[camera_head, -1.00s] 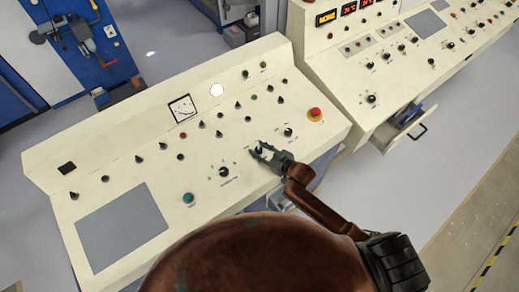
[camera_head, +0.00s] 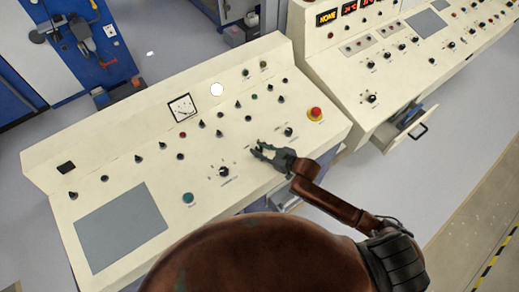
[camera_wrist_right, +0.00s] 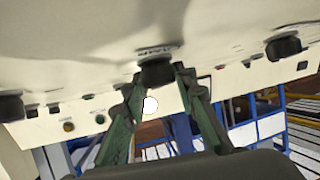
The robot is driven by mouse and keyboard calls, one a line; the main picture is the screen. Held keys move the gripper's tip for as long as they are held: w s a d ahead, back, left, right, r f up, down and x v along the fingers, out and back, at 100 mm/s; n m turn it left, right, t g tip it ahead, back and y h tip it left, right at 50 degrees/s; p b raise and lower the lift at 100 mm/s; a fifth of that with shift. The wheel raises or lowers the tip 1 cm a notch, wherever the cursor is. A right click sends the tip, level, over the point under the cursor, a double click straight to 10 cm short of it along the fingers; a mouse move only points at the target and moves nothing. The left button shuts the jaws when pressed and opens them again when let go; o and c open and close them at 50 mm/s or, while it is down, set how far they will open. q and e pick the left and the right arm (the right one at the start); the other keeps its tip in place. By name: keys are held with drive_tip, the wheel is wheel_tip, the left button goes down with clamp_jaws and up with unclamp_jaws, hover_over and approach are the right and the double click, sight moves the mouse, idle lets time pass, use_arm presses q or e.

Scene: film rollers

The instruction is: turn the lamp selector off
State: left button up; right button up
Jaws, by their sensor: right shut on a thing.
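The lamp selector (camera_wrist_right: 157,72) is a small black knob on the sloping cream console panel (camera_head: 150,170). In the right wrist view, part of a label reading like "LAMP" shows beside it. My right gripper (camera_head: 257,150) is at the panel, left of the red emergency button. In the right wrist view, the green-grey fingers of my right gripper (camera_wrist_right: 158,78) close on the knob from both sides. In the head view, the gripper mostly covers the knob, so its pointer direction cannot be read. My left gripper is not in view.
Other black knobs stand close by, one at the right (camera_head: 288,132) and one at the lower left (camera_head: 223,172). A red mushroom button (camera_head: 316,112) sits near the panel's right end. A second console (camera_head: 400,70) with an open drawer (camera_head: 405,130) stands to the right.

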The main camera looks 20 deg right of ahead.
drive_tip(key=shift+w+d+n+g+y+b, duration=0.1)
drive_tip(key=shift+n+g+y+b, duration=0.35)
drive_tip(key=shift+n+b, duration=0.15)
drive_tip(key=shift+w+d+n+g+y+b, duration=0.1)
drive_tip(key=shift+n+g+y+b, duration=0.3)
drive_tip(key=shift+n+b, duration=0.2)
drive_tip(key=n+g+y+b, duration=0.1)
drive_tip(key=n+g+b, duration=0.1)
drive_tip(key=b, duration=0.1)
drive_tip(key=shift+n+y+b, duration=0.3)
drive_tip(key=shift+y+b, duration=0.05)
drive_tip(key=shift+n+g+y+b, duration=0.4)
drive_tip(key=shift+n+g+b, duration=0.25)
drive_tip(key=shift+n+b, duration=0.05)
drive_tip(key=shift+n+g, duration=0.5)
drive_tip(key=shift+r+n+g+y+b, duration=0.1)
drive_tip(key=shift+n+g+y+b, duration=0.35)
drive_tip(key=shift+n+g, duration=1.4)
drive_tip(key=shift+a+g, duration=0.1)
drive_tip(key=shift+g, duration=0.15)
drive_tip(key=o, duration=1.2)
drive_tip(key=shift+c, duration=0.2)
